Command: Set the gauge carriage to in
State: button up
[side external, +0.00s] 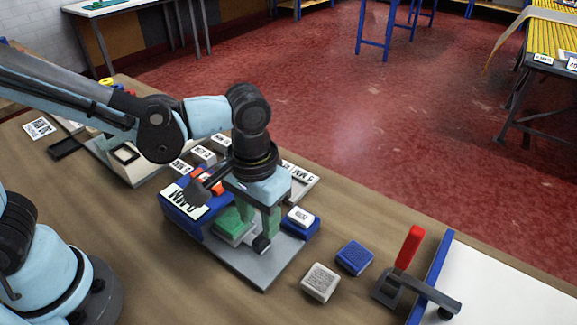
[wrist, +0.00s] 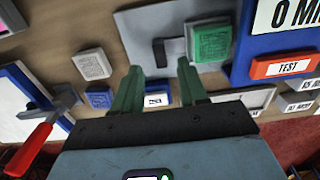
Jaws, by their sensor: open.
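The blue gauge (side external: 175,212) stands on the bench with a white label partly reading "0 M"; it is also at the upper right of the wrist view (wrist: 248,52). A grey plate (side external: 265,272) extends from it, also seen in the wrist view (wrist: 135,30). A green block (wrist: 208,42) and a dark bracket-like piece (wrist: 163,52) sit on the plate. I cannot tell which part is the carriage. My gripper (side external: 259,228) is open above the plate; its green fingers (wrist: 158,66) point toward the dark piece, with nothing visibly between them.
A grey block (side external: 320,283) and a blue block (side external: 354,258) lie right of the plate. A red-handled clamp (side external: 409,247) stands at a blue-edged white board (side external: 500,285). Labelled white blocks lie behind the gauge.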

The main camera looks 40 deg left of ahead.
aim_at(261, 237)
jog(key=shift+f, duration=2.25)
grip_shut()
